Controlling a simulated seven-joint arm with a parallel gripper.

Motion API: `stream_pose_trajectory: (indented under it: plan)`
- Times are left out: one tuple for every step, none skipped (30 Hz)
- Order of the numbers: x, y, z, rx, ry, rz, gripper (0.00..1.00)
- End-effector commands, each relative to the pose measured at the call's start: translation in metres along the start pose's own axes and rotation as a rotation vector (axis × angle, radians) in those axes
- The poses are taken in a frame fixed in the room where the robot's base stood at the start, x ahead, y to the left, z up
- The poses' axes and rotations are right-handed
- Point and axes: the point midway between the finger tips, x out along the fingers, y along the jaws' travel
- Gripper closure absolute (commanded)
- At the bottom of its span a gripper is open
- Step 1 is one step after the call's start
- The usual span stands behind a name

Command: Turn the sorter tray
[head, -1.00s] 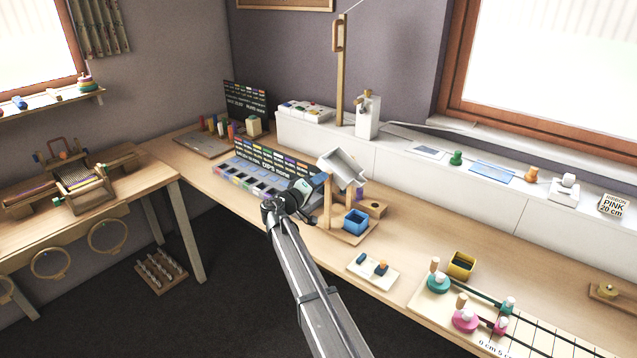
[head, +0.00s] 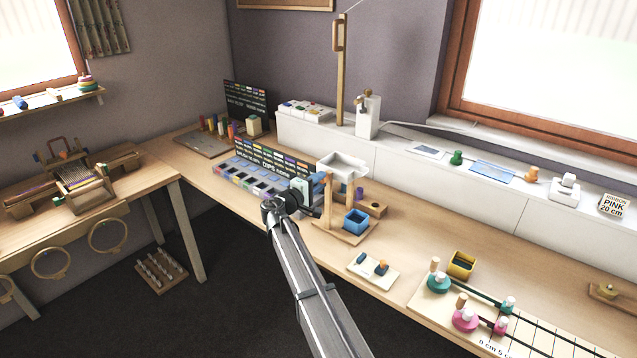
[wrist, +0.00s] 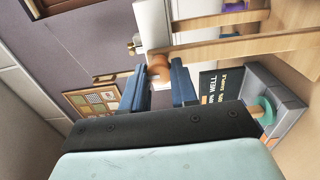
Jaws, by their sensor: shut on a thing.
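The white sorter tray (head: 343,165) sits between wooden posts (head: 327,200) on a small wooden base, and looks close to level with its open side up. My gripper (head: 320,183) is at the left side of the stand, just below the tray. In the wrist view, the blue fingers of my gripper (wrist: 159,80) are shut on a round brown wooden knob (wrist: 159,67) beside a wooden post (wrist: 215,43). The head view does not show the knob clearly behind my gripper. The inside of the tray shows no clear contents.
A blue open box (head: 355,221) stands on the base under the tray. A colour-chart board (head: 272,155) with a compartment tray (head: 250,178) is behind to the left. A small white plate (head: 373,271) with two pieces and a yellow box (head: 461,263) lie nearer right.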

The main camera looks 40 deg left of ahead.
Motion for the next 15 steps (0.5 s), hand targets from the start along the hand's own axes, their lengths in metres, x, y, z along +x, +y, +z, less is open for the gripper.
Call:
stream_pose_trajectory:
  plan:
    - [0.0,0.0,-0.0002,-0.004,0.001,0.001,1.0]
    - [0.0,0.0,-0.0002,-0.004,0.001,0.001,1.0]
    - [0.0,0.0,-0.0002,-0.004,0.001,0.001,1.0]
    - [0.0,0.0,-0.0002,-0.004,0.001,0.001,1.0]
    - [0.0,0.0,-0.0002,-0.004,0.001,0.001,1.0]
    - [0.0001,0.0001,-0.0001,-0.004,0.0,0.001,1.0]
    - [0.0001,0.0001,-0.0001,-0.004,0.0,0.001,1.0]
    - [0.0001,0.0001,-0.0001,-0.004,0.0,0.001,1.0]
    - [0.0001,0.0001,-0.0001,-0.004,0.0,0.001,0.71]
    - [0.0001,0.0,-0.0001,-0.004,0.0,0.001,0.68]
    - [0.0001,0.0,-0.0001,-0.004,0.0,0.001,0.65]
    - [0.0001,0.0001,-0.0001,-0.003,0.0,0.001,0.61]
    - [0.0001,0.0,-0.0001,-0.003,0.0,0.001,0.59]
    - [0.0001,0.0,-0.0001,-0.003,0.0,0.001,0.56]
    - [0.0001,0.0,-0.0001,-0.003,0.0,0.001,0.52]
